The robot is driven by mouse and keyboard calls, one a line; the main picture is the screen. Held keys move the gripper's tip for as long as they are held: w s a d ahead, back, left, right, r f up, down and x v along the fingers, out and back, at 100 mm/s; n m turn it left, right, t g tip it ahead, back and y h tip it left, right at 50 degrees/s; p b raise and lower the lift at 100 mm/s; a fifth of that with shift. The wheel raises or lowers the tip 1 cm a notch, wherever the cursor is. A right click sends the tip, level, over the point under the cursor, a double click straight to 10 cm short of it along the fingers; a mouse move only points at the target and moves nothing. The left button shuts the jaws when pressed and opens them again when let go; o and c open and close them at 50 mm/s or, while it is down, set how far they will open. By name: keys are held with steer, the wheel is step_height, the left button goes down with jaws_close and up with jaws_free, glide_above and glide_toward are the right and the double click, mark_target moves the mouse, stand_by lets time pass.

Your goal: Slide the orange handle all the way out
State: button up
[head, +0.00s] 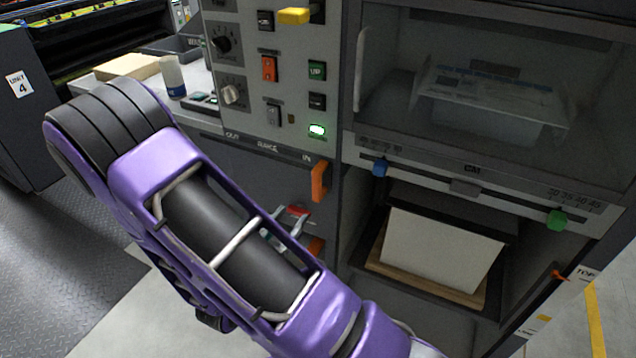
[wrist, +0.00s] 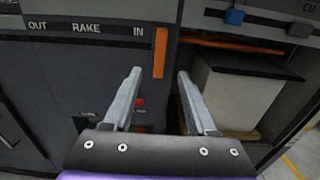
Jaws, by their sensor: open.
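The orange handle (head: 319,181) is a short upright bar at the IN end of the slot marked OUT, RAKE and IN, on the dark front panel. In the wrist view the orange handle (wrist: 160,52) stands just beyond my gripper (wrist: 158,78). The two fingers are spread, with nothing seen held between them. The handle's line falls between the fingertips, but I cannot tell how far ahead it is. In the head view my purple arm covers part of the panel below the slot, and I cannot make out the gripper there.
Right of the handle is an open bay with a white paper stack (head: 440,248); an orange rod (wrist: 232,45) crosses its top in the wrist view. Above are a blue slider (head: 380,168) and a green slider (head: 558,220). A control panel with a yellow lever (head: 293,15) is above the slot.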

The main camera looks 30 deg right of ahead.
mark_target(315, 185)
steer(key=x, duration=1.3)
steer(key=shift+w+d+b, duration=0.15)
steer(key=shift+d+b, duration=0.1)
steer(key=shift+b, duration=0.1)
steer(key=shift+c, duration=0.3)
jaws_close()
steer(key=shift+a, duration=0.1)
